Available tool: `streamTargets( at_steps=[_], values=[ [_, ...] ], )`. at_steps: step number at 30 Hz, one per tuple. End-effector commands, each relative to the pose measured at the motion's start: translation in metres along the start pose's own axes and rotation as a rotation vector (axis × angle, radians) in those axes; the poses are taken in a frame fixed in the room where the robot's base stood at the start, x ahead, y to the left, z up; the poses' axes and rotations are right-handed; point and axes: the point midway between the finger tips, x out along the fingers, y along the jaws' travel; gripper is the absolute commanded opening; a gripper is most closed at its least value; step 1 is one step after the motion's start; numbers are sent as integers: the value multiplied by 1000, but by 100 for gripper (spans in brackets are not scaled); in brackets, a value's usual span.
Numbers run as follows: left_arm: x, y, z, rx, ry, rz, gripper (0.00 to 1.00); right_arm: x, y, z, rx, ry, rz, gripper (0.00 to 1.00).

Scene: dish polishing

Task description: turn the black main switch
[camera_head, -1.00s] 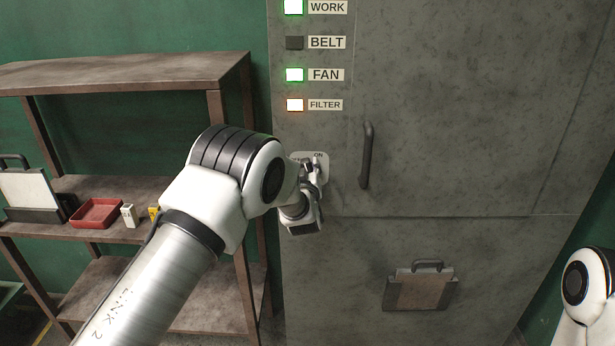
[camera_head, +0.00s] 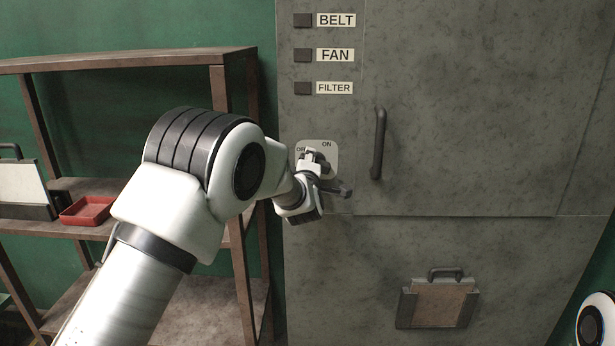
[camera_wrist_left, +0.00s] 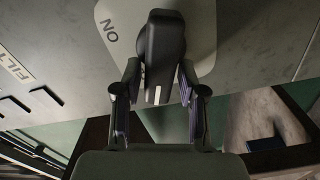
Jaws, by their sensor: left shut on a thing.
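The black main switch (camera_wrist_left: 165,42) is a knob with a white mark on a pale plate (camera_wrist_left: 202,22) with the word ON, in the left wrist view. In the head view the plate (camera_head: 331,158) sits on the cabinet front, with ON and a partly covered OFF label. My left gripper (camera_wrist_left: 160,105) has a finger on each side of the knob and is shut on it. In the head view the left gripper (camera_head: 322,172) hides most of the switch. My right gripper is out of view; only part of my right arm shows at the lower right.
The grey cabinet (camera_head: 460,110) has dark BELT, FAN and FILTER lamps (camera_head: 303,55) above the switch. A door handle (camera_head: 379,145) stands out just right of the gripper. A holder (camera_head: 436,303) is lower right. A shelf (camera_head: 120,62) with a red tray (camera_head: 88,210) stands left.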

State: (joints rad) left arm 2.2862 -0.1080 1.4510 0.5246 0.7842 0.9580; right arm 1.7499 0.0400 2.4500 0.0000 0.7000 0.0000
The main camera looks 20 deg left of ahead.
Motion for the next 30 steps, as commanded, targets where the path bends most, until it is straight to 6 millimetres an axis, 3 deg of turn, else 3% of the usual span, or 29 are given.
streamTargets(
  at_steps=[1,3,12,30],
  values=[
    [-1,-12,5,-34,-6,-7,6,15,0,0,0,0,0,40],
    [-1,-12,5,-87,-6,-6,6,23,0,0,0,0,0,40],
    [-1,-13,5,-255,-6,-8,6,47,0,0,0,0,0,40],
    [0,-9,4,-311,-6,-6,6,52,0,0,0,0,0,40]
  ],
)
